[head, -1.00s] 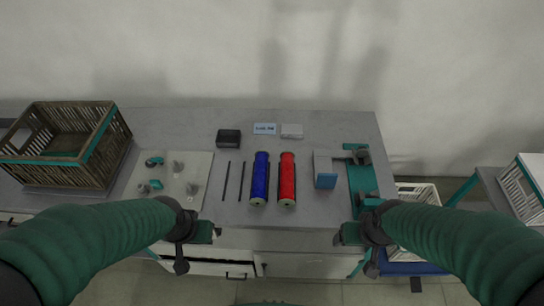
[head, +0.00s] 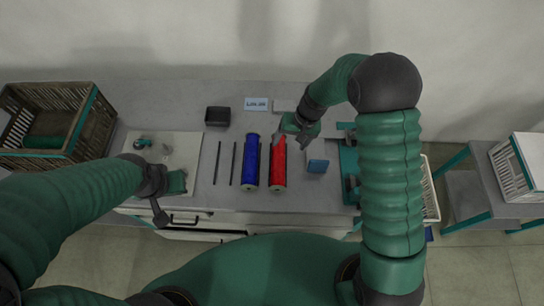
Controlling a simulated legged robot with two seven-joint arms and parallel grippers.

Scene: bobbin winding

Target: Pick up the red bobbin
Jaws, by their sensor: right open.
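The red bobbin (head: 278,163) lies lengthwise on the grey table, just right of the blue bobbin (head: 250,163). My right gripper (head: 297,133) is open beside the far end of the red bobbin, on its right, with the arm reaching in from the right. It overlaps the bobbin's far right edge in the picture; I cannot tell whether they touch. My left gripper (head: 174,186) hangs empty-looking near the table's front edge, over the pale board; its jaws are too small to judge.
Two thin dark rods (head: 225,163) lie left of the bobbins. A black box (head: 218,116) and a label card (head: 256,104) stand behind. A slatted basket (head: 92,117) is at far left.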

